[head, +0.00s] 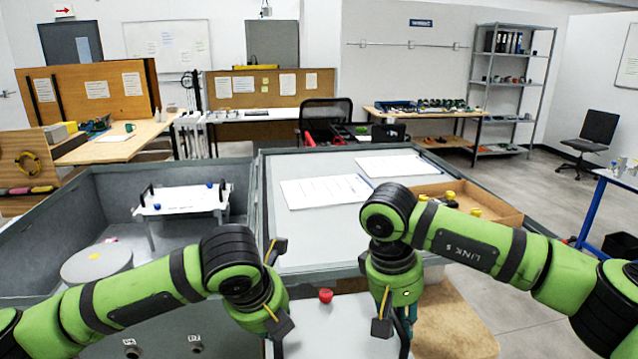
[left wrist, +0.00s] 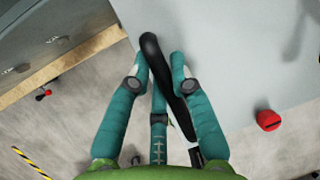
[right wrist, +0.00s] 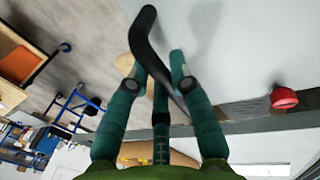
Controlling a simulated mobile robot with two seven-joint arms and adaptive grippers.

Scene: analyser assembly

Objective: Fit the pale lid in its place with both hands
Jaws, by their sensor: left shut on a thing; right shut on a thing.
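The pale lid (head: 340,335) is a flat light-grey plate with a red knob (head: 325,296). It shows at the bottom middle of the head view, between my two arms. My left gripper (left wrist: 160,65) is shut on a black bar handle (left wrist: 152,48) at one edge of the lid. My right gripper (right wrist: 157,63) is shut on another black handle (right wrist: 145,25) at the lid's other side. Whether the lid rests on anything below cannot be told.
A grey walled bench (head: 262,200) lies beyond the lid. Its left bay holds a white stand (head: 185,203) and a round grey drum (head: 97,264). Papers (head: 325,190) and a cardboard tray (head: 490,203) lie on its right top.

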